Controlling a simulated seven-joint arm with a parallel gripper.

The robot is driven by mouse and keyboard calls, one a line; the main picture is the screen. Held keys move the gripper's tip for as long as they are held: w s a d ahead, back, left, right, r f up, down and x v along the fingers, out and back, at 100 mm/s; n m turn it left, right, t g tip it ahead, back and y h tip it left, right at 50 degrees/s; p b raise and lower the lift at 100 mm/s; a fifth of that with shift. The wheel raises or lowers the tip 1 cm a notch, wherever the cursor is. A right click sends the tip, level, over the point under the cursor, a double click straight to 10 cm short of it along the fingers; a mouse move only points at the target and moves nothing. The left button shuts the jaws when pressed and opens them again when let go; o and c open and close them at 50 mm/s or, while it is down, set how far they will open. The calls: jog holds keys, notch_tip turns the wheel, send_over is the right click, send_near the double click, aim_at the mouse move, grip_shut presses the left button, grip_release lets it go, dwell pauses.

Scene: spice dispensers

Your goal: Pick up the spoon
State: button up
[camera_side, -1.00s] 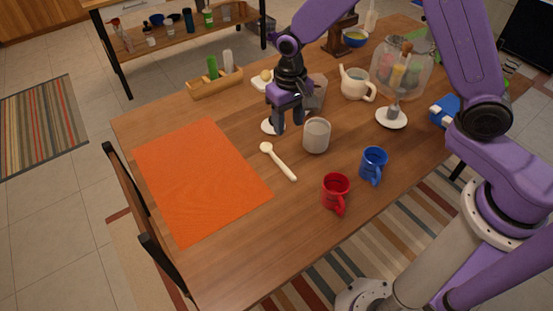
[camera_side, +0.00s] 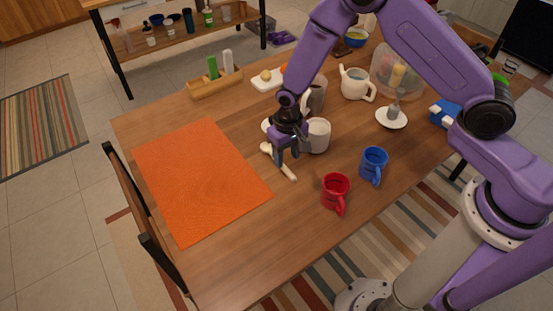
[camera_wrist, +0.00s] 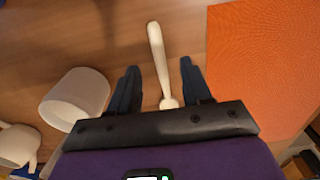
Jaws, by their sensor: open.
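The cream spoon (camera_side: 287,172) lies on the wooden table between the orange mat and the mugs. My gripper (camera_side: 287,160) is low over the spoon, fingers pointing down, and hides part of its middle in the side view. In the wrist view the spoon (camera_wrist: 158,55) runs lengthwise between the two dark fingers of my gripper (camera_wrist: 160,72), with a gap on each side. The fingers are open and hold nothing. The spoon's lower end is hidden behind the gripper body in the wrist view. I cannot tell the exact height of the fingertips above the table.
A whitish cup (camera_side: 319,136) stands close beside my gripper and also shows in the wrist view (camera_wrist: 76,98). A red mug (camera_side: 335,190) and a blue mug (camera_side: 373,162) stand to the right. The orange mat (camera_side: 195,180) lies flat to the left.

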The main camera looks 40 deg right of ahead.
aim_at(287, 169)
jog(key=shift+d+f, duration=0.1)
jog(key=shift+f, duration=2.45)
jog(key=shift+c, duration=0.4)
grip_shut()
